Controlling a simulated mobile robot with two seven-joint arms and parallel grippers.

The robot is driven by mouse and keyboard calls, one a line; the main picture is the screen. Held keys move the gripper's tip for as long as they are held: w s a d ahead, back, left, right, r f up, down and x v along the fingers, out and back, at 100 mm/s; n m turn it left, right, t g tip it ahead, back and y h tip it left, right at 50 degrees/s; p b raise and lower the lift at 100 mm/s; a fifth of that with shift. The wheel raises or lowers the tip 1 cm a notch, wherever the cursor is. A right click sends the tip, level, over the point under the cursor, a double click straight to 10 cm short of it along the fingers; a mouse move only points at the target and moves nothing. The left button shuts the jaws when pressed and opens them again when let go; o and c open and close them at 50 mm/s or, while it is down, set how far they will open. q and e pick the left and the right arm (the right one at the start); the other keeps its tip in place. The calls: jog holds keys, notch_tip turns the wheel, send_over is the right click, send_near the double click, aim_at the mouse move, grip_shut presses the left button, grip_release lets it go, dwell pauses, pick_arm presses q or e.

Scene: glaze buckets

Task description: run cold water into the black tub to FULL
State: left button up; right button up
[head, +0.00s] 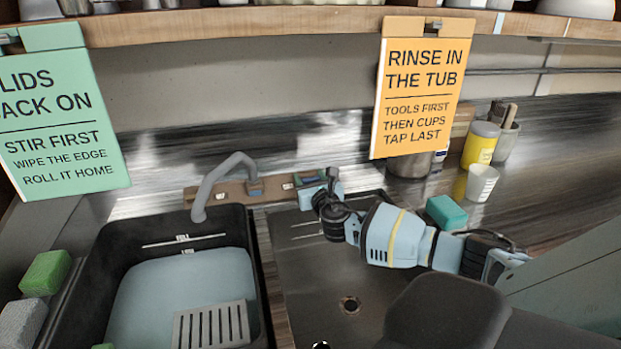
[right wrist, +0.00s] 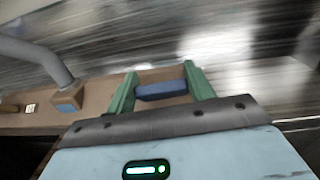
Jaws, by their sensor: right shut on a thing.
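The black tub (head: 258,300) stands at the left with pale water (head: 180,285) in it. Its back wall has a white line with a small label, and the water surface lies below that line. The grey tap spout (head: 205,190) arches over the tub's back edge; I see no clear stream from it. My right gripper (head: 308,180) is at the tap board behind the steel sink. In the right wrist view, its green fingers (right wrist: 160,88) are shut on a blue tap handle (right wrist: 162,91). My left gripper is out of view.
A grey slotted plate (head: 210,325) is at the tub's front. The steel sink (head: 310,285) right of the tub is empty. A teal block (head: 446,212), a white cup (head: 481,183) and a yellow container (head: 480,144) stand right. Signs hang from the shelf (head: 250,24).

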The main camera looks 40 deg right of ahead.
jog(key=n+y, duration=0.2)
jog(key=n, duration=0.1)
jog(key=shift+t+y, duration=0.3)
jog(key=shift+t, duration=0.1)
jog(key=shift+n+y, duration=0.9)
jog(key=shift+n, duration=0.2)
jog(key=n+y, duration=0.1)
jog(key=n, duration=0.1)
jog(key=n+y+b, duration=0.1)
jog(key=n+y, duration=0.1)
jog(key=shift+a+f+y, duration=0.1)
jog(key=shift+f+y, duration=0.1)
jog(key=shift+y, duration=0.1)
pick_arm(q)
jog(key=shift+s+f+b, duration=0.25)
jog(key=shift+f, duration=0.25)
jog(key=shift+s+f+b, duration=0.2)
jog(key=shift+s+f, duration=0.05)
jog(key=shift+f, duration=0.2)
pick_arm(e)
jog(key=shift+n+y, duration=0.3)
jog(key=shift+n, duration=0.1)
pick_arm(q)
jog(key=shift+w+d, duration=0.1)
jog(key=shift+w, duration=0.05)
pick_arm(e)
jog(key=shift+r, duration=0.15)
